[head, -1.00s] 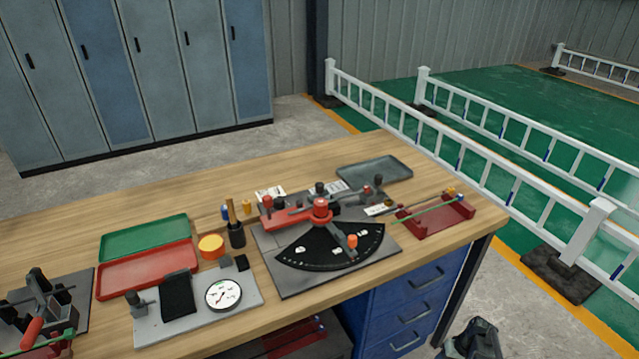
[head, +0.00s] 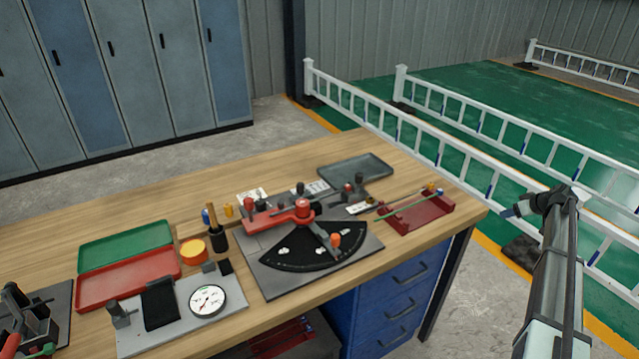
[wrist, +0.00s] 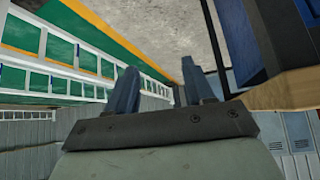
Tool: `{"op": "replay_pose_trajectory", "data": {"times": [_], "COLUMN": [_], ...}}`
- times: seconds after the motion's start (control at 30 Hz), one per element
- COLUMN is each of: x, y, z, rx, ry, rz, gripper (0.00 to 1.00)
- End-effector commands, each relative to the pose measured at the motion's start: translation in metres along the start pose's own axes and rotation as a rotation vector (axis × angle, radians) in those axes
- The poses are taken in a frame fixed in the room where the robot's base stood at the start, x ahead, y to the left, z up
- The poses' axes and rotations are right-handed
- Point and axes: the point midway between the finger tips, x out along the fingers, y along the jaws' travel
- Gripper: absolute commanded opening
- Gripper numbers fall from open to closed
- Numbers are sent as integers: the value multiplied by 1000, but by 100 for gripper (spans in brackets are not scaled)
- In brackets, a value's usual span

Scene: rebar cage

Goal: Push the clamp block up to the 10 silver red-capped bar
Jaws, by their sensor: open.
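The bending fixture (head: 325,270) is a grey plate with a black fan-shaped dial, a red hub (head: 303,208) and a red lever arm, right of centre on the bench in the head view. Small dark blocks and knobs stand at its back edge, with a small red spot (head: 347,188) among them. I cannot tell which is the clamp block, nor make out the silver bar clearly. My arm rises at the right of the head view, beyond the bench's end. In the wrist view my gripper (wrist: 158,65) has its two blue fingers apart, with nothing between them.
A red rack (head: 422,222) with a green bar stands at the bench's right end. A grey tray (head: 335,178) lies behind the fixture. A dial gauge (head: 208,300), orange tape roll (head: 193,252) and red tray (head: 105,287) lie left. White fences stand beyond.

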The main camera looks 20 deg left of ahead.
Motion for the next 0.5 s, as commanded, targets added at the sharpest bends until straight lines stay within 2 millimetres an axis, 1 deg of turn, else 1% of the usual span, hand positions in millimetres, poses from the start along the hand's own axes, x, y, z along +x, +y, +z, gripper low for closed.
{"op": "replay_pose_trajectory", "data": {"times": [0.03,0.1,0.2,0.27,0.37,0.4,0.47,0.5], "x": [-14,-31,-51,-61,-73,-73,-72,-70], "y": [16,28,36,35,21,8,-14,-29], "z": [-22,-45,-76,-96,-132,-148,-167,-177], "rx": [-23,-52,-87,-106,-132,-140,-144,-145], "ry": [24,48,74,83,87,81,66,54], "rz": [13,24,32,32,18,5,-16,-30], "gripper": [52,52,52,52,52,52,52,52]}}
